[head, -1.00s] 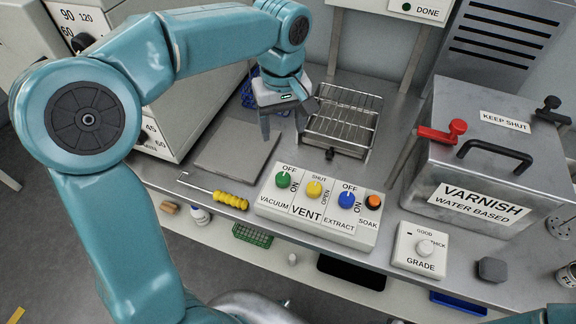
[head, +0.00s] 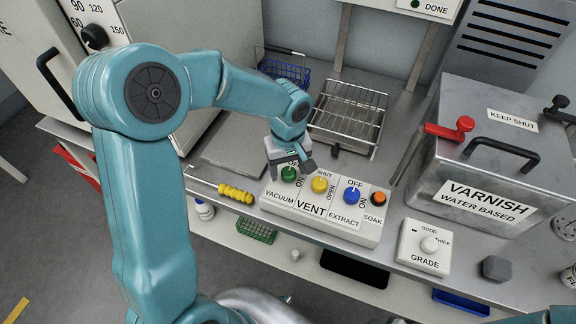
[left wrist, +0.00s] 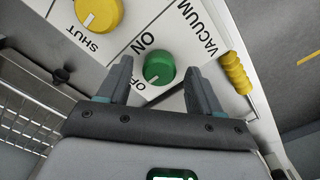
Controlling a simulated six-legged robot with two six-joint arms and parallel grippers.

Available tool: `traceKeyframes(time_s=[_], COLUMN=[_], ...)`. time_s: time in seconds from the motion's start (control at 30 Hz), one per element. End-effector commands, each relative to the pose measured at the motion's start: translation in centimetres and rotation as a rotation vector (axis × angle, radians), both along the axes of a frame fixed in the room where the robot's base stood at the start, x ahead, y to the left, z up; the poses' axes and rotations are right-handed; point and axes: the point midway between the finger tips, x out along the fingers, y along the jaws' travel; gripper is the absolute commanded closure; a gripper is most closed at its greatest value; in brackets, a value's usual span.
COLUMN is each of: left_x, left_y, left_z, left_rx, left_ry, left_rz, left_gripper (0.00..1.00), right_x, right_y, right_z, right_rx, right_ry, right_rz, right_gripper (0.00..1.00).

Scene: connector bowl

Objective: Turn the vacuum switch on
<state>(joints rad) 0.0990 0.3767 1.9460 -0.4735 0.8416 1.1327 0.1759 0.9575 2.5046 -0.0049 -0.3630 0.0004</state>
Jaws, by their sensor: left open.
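The green vacuum knob (head: 289,174) is at the left end of the white switch panel (head: 312,210), partly covered by my gripper in the head view. My left gripper (head: 291,176) is open right over it. In the left wrist view the green knob (left wrist: 159,68) lies between the two spread fingertips of the gripper (left wrist: 158,75), and I see no clear contact. The knob has a white mark that points toward OFF. The yellow vent knob (head: 319,184) is just to the right; it also shows in the left wrist view (left wrist: 98,14). My right gripper is not in view.
On the same panel are a blue extract knob (head: 352,195) and an orange soak button (head: 378,198). A yellow-handled tool (head: 235,193) lies left of the panel. A wire rack (head: 348,112) stands behind, and a varnish tank (head: 490,165) stands right.

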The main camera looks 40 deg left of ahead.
Motion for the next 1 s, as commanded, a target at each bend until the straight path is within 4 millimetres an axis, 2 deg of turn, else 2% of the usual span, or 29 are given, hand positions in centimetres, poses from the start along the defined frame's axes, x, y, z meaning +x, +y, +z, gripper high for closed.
traceKeyframes(time_s=[0.17, 0.33, 0.67, 1.0], left_x=[0.02, 0.03, 0.03, 0.09], left_y=[0.01, 0.01, 0.01, 0.0], left_z=[0.02, 0.04, 0.06, 0.06], left_rx=[0.0, 0.0, 0.0, 0.002], left_ry=[0.0, -0.001, -0.001, -0.002], left_rz=[0.0, 0.0, -0.031, -0.246], left_gripper=[0.35, 0.9, 0.91, 0.91], right_x=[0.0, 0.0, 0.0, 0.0], right_y=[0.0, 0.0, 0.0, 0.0], right_z=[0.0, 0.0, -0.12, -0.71], right_rx=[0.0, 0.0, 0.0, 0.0], right_ry=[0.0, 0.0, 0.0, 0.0], right_rz=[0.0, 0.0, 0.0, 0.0], right_gripper=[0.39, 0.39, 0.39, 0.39])
